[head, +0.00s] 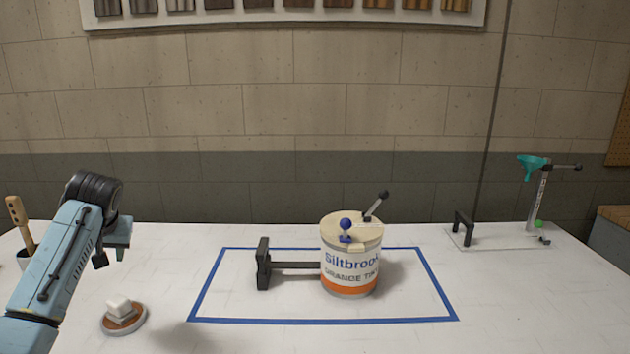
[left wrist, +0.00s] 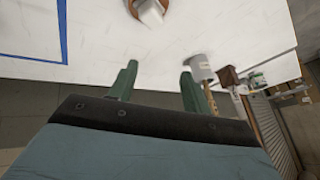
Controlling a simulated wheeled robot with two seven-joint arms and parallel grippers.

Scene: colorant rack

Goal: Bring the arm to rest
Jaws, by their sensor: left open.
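My left arm comes in from the left in the head view, and its gripper (head: 112,245) hangs above the table's left side. In the left wrist view the two green fingers of this gripper (left wrist: 157,85) are apart with nothing between them. My right gripper is in neither view. A can labelled Siltbrook Orange Tint (head: 350,268) stands upright inside the blue taped rectangle (head: 320,321). Its lid bears a blue knob and a dark-ended lever. A black handle (head: 263,264) on a bar reaches left from the can.
A round brown dish with a white block (head: 122,315) sits at the front left, below the gripper. A grey cup (left wrist: 201,68) holds a wooden-handled tool. A stand with a teal funnel (head: 532,166) is at the back right. The table's front right is clear.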

